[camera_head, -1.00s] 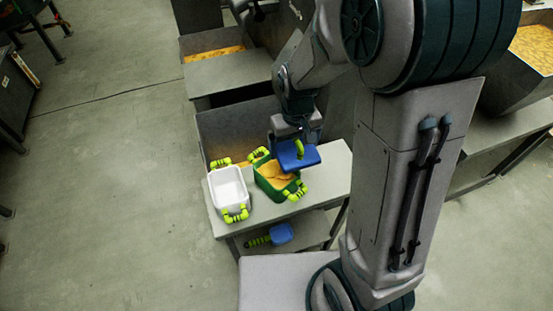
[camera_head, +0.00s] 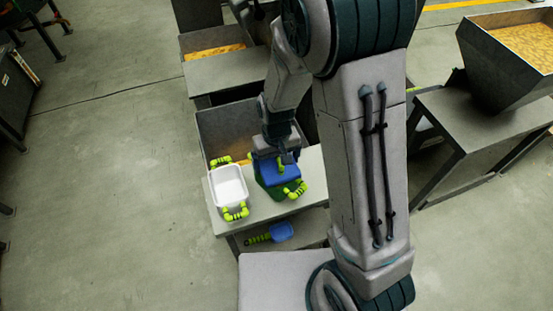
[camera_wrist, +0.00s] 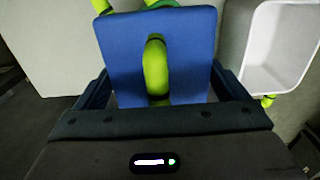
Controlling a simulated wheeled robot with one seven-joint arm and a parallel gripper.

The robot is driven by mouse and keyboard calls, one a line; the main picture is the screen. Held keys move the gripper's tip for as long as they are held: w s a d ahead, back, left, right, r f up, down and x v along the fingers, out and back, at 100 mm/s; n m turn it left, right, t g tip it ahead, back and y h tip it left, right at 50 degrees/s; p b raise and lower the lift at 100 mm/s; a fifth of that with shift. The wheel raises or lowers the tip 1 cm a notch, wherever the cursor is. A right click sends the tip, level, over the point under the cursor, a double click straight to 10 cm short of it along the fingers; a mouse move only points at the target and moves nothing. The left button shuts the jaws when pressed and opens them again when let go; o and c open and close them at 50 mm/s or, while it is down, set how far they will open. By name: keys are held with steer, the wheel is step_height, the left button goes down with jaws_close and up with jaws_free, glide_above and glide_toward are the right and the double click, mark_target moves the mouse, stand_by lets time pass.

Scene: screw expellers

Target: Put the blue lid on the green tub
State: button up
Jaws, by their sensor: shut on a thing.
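The blue lid (camera_head: 279,172) is over the top of the green tub (camera_head: 270,191), covering its opening in the head view. Whether it rests on the rim or hovers just above, I cannot tell. The tub has yellow-green handles and stands on the grey bench. My gripper (camera_head: 277,158) is above the lid, shut on its yellow-green handle. In the wrist view the lid (camera_wrist: 158,50) lies between my fingers, its curved handle (camera_wrist: 156,68) upright in the middle. The tub's contents are hidden under the lid.
A white tub (camera_head: 229,186) with yellow-green handles stands just left of the green tub on the bench (camera_head: 313,186). A blue scoop (camera_head: 281,232) with a banded handle lies on the lower shelf. A grey hopper (camera_head: 228,124) rises behind the tubs.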

steer(key=shift+f, duration=0.25)
steer(key=o, duration=0.7)
steer(key=shift+r, duration=0.1)
steer(key=shift+r, duration=0.1)
step_height(320, 180, up, 12)
steer(key=shift+r+p, duration=0.1)
steer(key=shift+p, duration=0.2)
steer(key=shift+s+d+r+m+t, duration=0.5)
steer(key=shift+s+d+r, duration=1)
steer(key=shift+s+d, duration=0.55)
steer(key=shift+s+d+r+m+t, duration=0.45)
steer(key=shift+s+d+r+m, duration=0.2)
steer(key=shift+s+d+r, duration=1.1)
steer(key=shift+s+d+r+m+t, duration=0.5)
steer(key=shift+s+d+r, duration=0.75)
steer(key=shift+s+d, duration=1.05)
steer(key=shift+a, duration=0.1)
